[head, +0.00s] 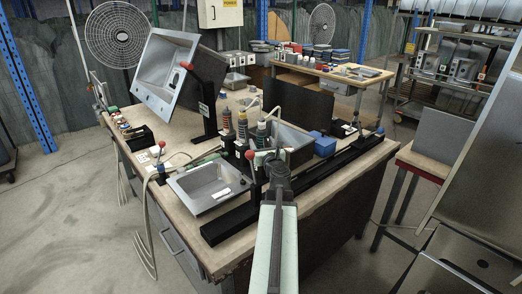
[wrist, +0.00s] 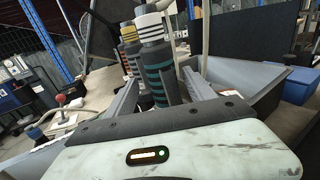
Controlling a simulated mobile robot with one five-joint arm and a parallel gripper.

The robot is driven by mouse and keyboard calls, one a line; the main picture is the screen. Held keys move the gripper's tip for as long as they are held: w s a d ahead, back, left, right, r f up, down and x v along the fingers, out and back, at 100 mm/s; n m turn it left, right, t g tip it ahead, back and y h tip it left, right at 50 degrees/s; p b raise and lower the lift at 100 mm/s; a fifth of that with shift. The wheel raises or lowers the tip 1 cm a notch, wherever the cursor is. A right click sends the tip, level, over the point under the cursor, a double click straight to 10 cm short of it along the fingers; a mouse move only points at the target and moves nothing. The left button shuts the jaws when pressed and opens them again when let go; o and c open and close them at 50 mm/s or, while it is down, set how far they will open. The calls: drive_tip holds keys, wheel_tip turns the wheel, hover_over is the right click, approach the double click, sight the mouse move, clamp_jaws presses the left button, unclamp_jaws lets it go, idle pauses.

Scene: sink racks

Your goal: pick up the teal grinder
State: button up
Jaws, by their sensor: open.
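The teal grinder is a dark upright cylinder with teal bands and a pale ringed top. It stands among similar cylinders on the workbench in the head view (head: 261,134). In the wrist view the teal grinder (wrist: 154,62) rises between and beyond the two fingers of my gripper (wrist: 160,82), its lower part hidden by my gripper body. My gripper is open with a finger to each side of it; contact cannot be told. In the head view my gripper (head: 276,165) is just in front of the grinder and partly hides the area.
A yellow-banded cylinder (head: 242,125) and another banded cylinder (head: 227,120) stand left of the grinder. A metal sink (head: 295,145) is right behind, a smaller sink (head: 205,187) in front left, and a blue box (head: 324,146) to the right. A red-knobbed lever (head: 251,157) stands close by.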

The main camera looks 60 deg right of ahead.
drive_tip(key=x, duration=0.5)
drive_tip(key=shift+s+d+f, duration=0.1)
drive_tip(key=shift+d, duration=0.15)
drive_tip(key=shift+a, duration=0.1)
clamp_jaws()
wheel_tip(320, 180, up, 10)
drive_tip(key=p, duration=1)
